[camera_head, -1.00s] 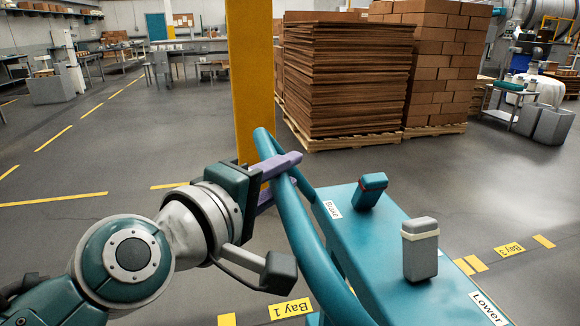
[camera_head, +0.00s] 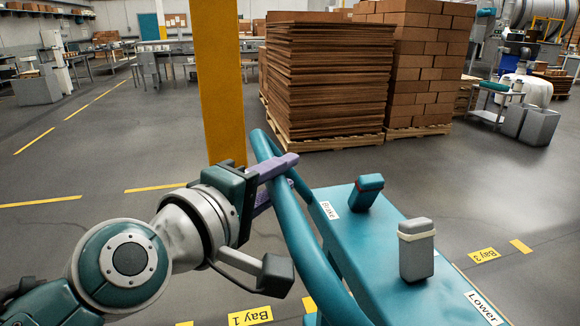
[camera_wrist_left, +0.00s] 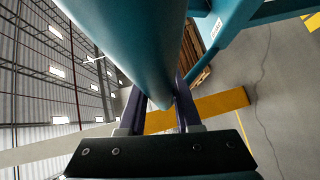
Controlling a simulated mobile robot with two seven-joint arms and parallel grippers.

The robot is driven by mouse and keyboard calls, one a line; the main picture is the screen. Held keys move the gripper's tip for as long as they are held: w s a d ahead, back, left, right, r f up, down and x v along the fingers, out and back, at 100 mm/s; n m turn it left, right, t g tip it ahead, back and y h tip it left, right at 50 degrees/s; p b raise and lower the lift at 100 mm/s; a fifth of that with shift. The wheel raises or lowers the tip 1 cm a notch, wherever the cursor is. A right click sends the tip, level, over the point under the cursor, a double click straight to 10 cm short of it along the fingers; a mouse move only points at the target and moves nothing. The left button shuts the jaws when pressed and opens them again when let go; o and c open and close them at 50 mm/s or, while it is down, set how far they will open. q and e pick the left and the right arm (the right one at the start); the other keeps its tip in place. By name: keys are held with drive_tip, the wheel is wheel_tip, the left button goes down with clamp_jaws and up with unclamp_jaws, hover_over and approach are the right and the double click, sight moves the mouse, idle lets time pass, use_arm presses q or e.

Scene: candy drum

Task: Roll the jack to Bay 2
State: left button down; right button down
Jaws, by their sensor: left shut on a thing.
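The teal jack (camera_head: 385,255) stands in front of me, with a curved tubular handle (camera_head: 300,240) on its left side. Its top bears a "Brake" lever (camera_head: 366,192) and a grey "Lower" lever (camera_head: 416,252). My left gripper (camera_head: 280,175), with purple fingers, is shut on the handle tube, which also fills the upper part of the left wrist view (camera_wrist_left: 130,40). A "Bay 1" floor label (camera_head: 250,316) lies at the bottom, and another yellow bay label (camera_head: 484,255) lies right of the jack. My right gripper is out of view.
A yellow post (camera_head: 219,85) stands just beyond my left gripper. Pallets of cardboard sheets (camera_head: 325,85) and boxes (camera_head: 425,60) stand behind the jack. Grey bins (camera_head: 538,127) and a cart (camera_head: 490,112) are at the right. The floor at left is mostly clear.

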use_arm(q)
drive_tip(key=shift+w+r, duration=0.1)
drive_tip(key=shift+r, duration=0.35)
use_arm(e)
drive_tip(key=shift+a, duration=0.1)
use_arm(q)
drive_tip(key=c, duration=0.9)
unclamp_jaws()
drive_tip(key=shift+c, duration=0.2)
drive_tip(key=o, duration=0.3)
drive_tip(key=shift+f, duration=0.25)
drive_tip(key=shift+o, duration=0.2)
drive_tip(key=p+v, duration=0.1)
drive_tip(key=v, duration=0.9)
drive_tip(key=shift+p, duration=0.3)
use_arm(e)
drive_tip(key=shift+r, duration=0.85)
